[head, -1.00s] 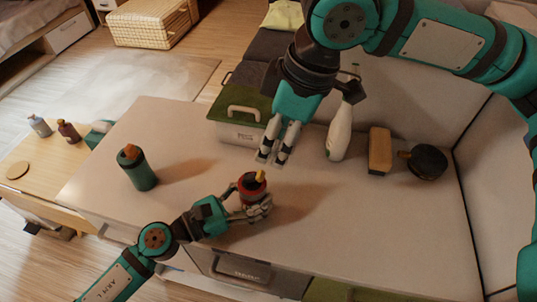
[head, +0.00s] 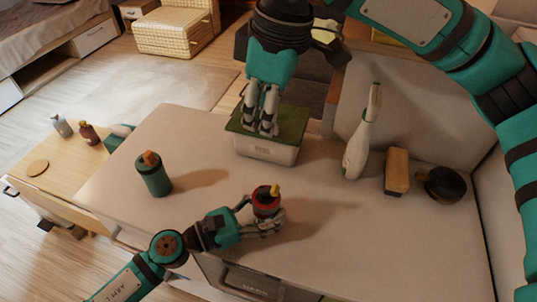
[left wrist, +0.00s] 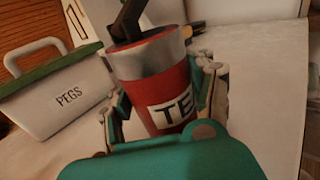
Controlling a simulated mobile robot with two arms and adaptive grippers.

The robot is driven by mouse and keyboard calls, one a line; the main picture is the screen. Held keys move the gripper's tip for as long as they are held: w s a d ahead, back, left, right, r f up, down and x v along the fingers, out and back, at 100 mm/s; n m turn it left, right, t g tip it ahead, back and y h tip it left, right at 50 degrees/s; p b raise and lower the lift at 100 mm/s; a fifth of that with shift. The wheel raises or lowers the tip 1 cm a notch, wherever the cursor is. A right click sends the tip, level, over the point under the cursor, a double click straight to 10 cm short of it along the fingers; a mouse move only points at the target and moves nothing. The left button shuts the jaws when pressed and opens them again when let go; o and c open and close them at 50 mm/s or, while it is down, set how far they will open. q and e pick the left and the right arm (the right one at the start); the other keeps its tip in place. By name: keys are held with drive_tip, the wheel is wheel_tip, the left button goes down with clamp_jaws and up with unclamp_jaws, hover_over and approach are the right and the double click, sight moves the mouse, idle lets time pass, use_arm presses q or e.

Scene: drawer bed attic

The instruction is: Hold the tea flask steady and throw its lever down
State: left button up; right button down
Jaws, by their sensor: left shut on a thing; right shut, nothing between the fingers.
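The tea flask (head: 266,203) is red with a dark top and stands upright on the white surface. In the left wrist view the flask (left wrist: 160,85) shows a grey upper band and a partly hidden label reading "TE". Its lever (head: 275,190) looks yellow in the head view; in the left wrist view the lever (left wrist: 128,20) is dark and sticks up from the lid. My left gripper (head: 268,224) is shut around the flask's body, one finger on each side.
The pegs box (head: 268,150) has a green lid. A white bottle (head: 358,150), a wooden block (head: 397,171) and a round dark object (head: 441,184) stand to the right. A green bottle (head: 154,176) stands at the left. The surface right of the flask is clear.

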use_arm(q)
drive_tip(key=shift+d, duration=0.1)
use_arm(e)
hover_over(274, 186)
drive_tip(key=w+a, duration=0.1)
drive_tip(key=a, duration=0.2)
wheel_tip(274, 186, down, 9)
drive_tip(key=f, duration=0.1)
drive_tip(key=d+f, duration=0.1)
drive_tip(key=f, duration=0.1)
drive_tip(key=shift+s+d+f, duration=0.1)
drive_tip(key=shift+s+d, duration=0.1)
drive_tip(key=shift+d+f, duration=0.15)
drive_tip(key=shift+f, duration=0.15)
drive_tip(key=shift+s, duration=0.1)
drive_tip(key=shift+d+f, duration=0.2)
drive_tip(key=shift+f, duration=0.05)
use_arm(q)
drive_tip(key=shift+o, duration=0.2)
use_arm(e)
drive_tip(key=shift+s+d+f+t+y, duration=0.25)
drive_tip(key=shift+d+y, duration=0.25)
drive_tip(key=shift+y, duration=0.3)
drive_tip(key=shift+f, duration=0.1)
drive_tip(key=shift+w+a, duration=0.1)
drive_tip(key=shift+a, duration=0.05)
